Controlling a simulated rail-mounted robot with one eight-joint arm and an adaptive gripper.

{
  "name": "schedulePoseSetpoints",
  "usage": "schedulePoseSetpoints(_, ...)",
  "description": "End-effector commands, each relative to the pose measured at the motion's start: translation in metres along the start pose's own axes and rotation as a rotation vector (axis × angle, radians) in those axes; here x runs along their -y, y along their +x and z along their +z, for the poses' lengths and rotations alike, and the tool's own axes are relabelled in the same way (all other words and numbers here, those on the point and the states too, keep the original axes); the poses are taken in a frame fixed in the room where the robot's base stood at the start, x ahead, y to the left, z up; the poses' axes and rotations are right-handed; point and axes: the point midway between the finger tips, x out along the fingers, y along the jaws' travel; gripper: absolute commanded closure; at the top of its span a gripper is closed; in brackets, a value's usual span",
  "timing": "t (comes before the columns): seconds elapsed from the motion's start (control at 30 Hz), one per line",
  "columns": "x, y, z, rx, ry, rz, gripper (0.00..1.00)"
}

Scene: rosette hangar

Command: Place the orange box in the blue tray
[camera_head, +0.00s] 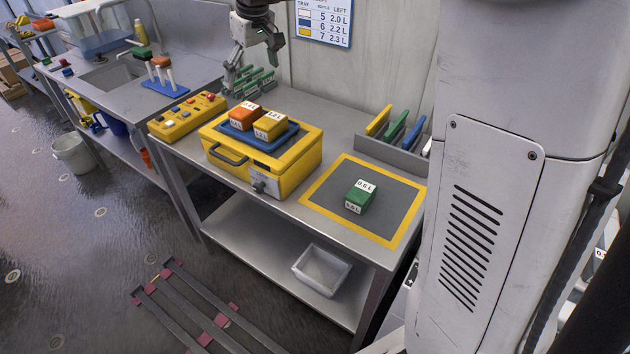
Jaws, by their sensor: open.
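The orange box (242,117) has a white label and sits in the blue tray (262,146), on its left side. A yellow box (270,125) with a white label stands beside it on the right in the same tray. The tray lies on top of a yellow case (297,153) with a front handle and latch. My gripper (253,75) is at the top of the view, above and behind the tray. It is open, with nothing between its fingers, and apart from both boxes.
A green box (360,197) lies on a grey mat with a yellow border (325,211) at the right. A yellow control panel (188,116) is left of the case.

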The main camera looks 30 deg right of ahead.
Motion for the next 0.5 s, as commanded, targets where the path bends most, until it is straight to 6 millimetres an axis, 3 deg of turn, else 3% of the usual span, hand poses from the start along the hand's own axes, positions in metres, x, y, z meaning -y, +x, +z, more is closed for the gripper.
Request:
schedulePoseSetpoints(0.2,0.026,-0.034,0.058,-0.058,0.065,0.031,0.07)
schedulePoseSetpoints(0.5,0.059,-0.057,0.140,-0.142,0.154,0.067,0.07)
